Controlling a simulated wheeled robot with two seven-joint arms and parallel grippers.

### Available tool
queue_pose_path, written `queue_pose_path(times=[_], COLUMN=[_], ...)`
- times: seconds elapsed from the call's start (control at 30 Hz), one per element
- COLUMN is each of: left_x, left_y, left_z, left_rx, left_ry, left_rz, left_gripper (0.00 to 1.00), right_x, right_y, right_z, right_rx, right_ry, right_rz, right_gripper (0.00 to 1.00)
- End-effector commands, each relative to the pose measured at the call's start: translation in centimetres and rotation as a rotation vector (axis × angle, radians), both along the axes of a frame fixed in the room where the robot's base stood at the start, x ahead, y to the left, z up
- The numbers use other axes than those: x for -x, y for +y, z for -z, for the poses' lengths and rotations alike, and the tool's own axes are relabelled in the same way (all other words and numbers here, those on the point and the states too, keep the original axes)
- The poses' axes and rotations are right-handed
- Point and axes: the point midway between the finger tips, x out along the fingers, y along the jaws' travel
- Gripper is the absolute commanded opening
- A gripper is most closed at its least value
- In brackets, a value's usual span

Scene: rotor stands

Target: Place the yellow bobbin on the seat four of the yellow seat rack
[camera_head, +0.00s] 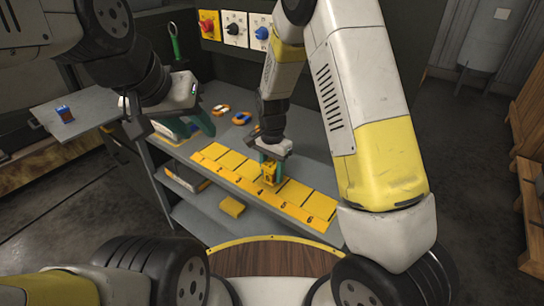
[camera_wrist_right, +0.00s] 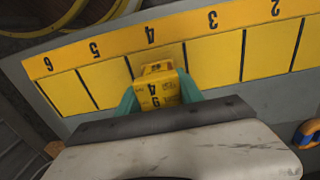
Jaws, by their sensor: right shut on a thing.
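The yellow seat rack (camera_head: 313,203) is a long row of flat, numbered yellow seats along the bench's front edge. It also shows in the right wrist view (camera_wrist_right: 265,52). My right gripper (camera_head: 270,167) is shut on the yellow bobbin (camera_wrist_right: 158,85), with a teal finger on each side. The bobbin is over seat four, between the seats marked 5 and 3; it also shows in the head view (camera_head: 269,178). I cannot tell whether it touches the seat. My left gripper (camera_head: 170,125) is apart from the rack, its fingers spread and nothing visible between them.
A yellow block (camera_head: 232,207) lies below the rack's front edge. Orange-and-blue rings (camera_head: 241,118) lie on the bench behind the rack. A panel with red, black and blue knobs (camera_head: 235,30) stands at the back.

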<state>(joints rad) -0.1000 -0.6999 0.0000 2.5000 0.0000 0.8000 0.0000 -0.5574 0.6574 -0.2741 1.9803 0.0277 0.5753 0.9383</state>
Motion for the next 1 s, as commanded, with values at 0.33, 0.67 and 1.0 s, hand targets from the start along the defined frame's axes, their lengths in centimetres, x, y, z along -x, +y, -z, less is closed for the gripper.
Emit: queue_pose_path(times=[0.33, 0.67, 1.0], left_x=[0.0, 0.0, 0.0], left_y=[0.0, 0.0, 0.0], left_z=[0.0, 0.0, 0.0], left_rx=[0.0, 0.0, 0.0], left_ry=[0.0, 0.0, 0.0], left_rz=[0.0, 0.0, 0.0], left_gripper=[0.36, 0.36, 0.36], right_x=[0.0, 0.0, -0.1], right_y=[0.0, 0.1, 0.1], right_z=[0.3, -0.1, -6.4], right_rx=[0.0, -0.001, -0.003], right_ry=[0.0, -0.001, -0.006], right_rz=[0.0, 0.0, 0.0], right_gripper=[0.65, 0.65, 0.65])
